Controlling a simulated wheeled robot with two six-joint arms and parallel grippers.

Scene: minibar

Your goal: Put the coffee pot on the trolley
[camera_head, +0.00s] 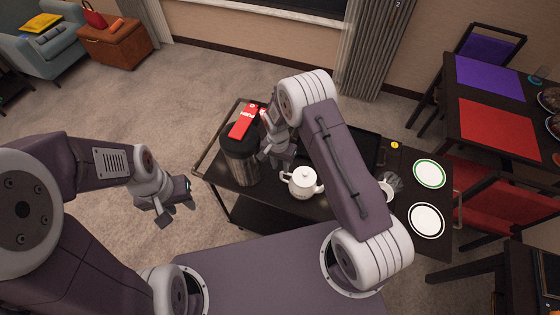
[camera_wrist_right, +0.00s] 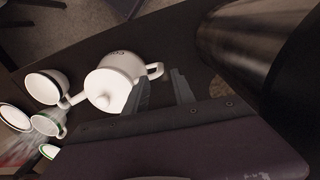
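The white lidded coffee pot (camera_head: 302,184) stands upright on the dark top of the trolley (camera_head: 218,168). In the right wrist view the pot (camera_wrist_right: 108,85) shows its handle turned toward my fingers. My right gripper (camera_head: 274,158) is above the trolley, between the pot and a large dark urn. In the wrist view the right gripper (camera_wrist_right: 162,92) has its fingers apart with nothing between them, close to the handle. Touching cannot be told. My left gripper (camera_head: 180,204) hangs over the floor left of the trolley, fingers apart and empty.
The dark metal urn (camera_head: 240,160) stands close left of my right gripper, a red menu card (camera_head: 243,121) by its top. White cups (camera_head: 386,190), a green-rimmed plate (camera_head: 429,173) and a black-rimmed plate (camera_head: 426,220) lie to the right. A dining table (camera_head: 498,128) stands further right.

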